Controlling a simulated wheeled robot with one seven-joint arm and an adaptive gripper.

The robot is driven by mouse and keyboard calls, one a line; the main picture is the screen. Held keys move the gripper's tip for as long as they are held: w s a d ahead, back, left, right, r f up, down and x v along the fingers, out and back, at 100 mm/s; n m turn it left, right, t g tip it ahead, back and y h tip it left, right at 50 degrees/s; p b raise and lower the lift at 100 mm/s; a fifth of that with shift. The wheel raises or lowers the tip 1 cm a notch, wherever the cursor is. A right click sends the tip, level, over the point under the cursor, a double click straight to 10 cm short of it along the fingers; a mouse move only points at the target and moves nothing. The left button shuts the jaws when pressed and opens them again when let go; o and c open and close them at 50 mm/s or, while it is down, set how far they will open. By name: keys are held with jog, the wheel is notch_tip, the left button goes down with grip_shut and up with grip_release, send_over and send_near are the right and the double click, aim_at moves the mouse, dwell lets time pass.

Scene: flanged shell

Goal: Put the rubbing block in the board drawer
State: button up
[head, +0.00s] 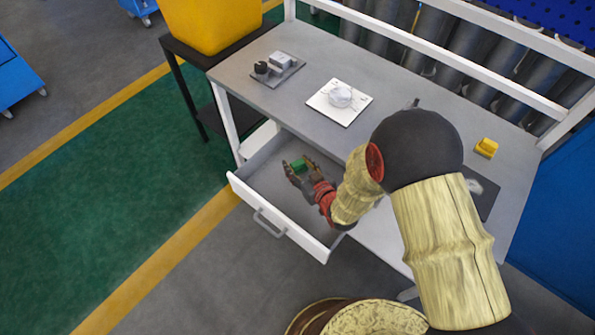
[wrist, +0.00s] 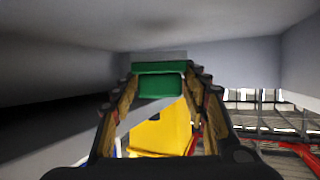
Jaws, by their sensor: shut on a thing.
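The rubbing block is a small green block (head: 299,166), held between the fingers of my gripper (head: 298,171). The block also shows in the wrist view (wrist: 160,82), with a finger on each side of it. My gripper is shut on it. In the head view, the gripper and block are over the open drawer (head: 252,203), inside its outline. The drawer is pulled out from under the workbench, with grey inside and a white front with a handle (head: 268,222). I cannot tell whether the block touches the drawer floor.
On the workbench (head: 290,105) are a dark tray with small parts (head: 277,69), a white plate with a round white piece (head: 339,99) and a yellow object (head: 486,148). A yellow bin (head: 210,22) stands at the back left. The drawer's left part looks empty.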

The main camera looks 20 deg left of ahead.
aim_at(301, 173)
jog(key=shift+w+a+f+b, duration=0.15)
jog(key=shift+f+b, duration=0.7)
jog(key=shift+f, duration=0.9)
jog(key=shift+f, duration=0.15)
jog(key=o, duration=1.1)
jog(key=shift+o, duration=0.6)
jog(key=shift+s+d+r, duration=0.2)
jog(key=shift+r, duration=0.15)
jog(key=p+v, duration=0.2)
jog(key=v, duration=0.5)
jog(key=shift+f, duration=0.1)
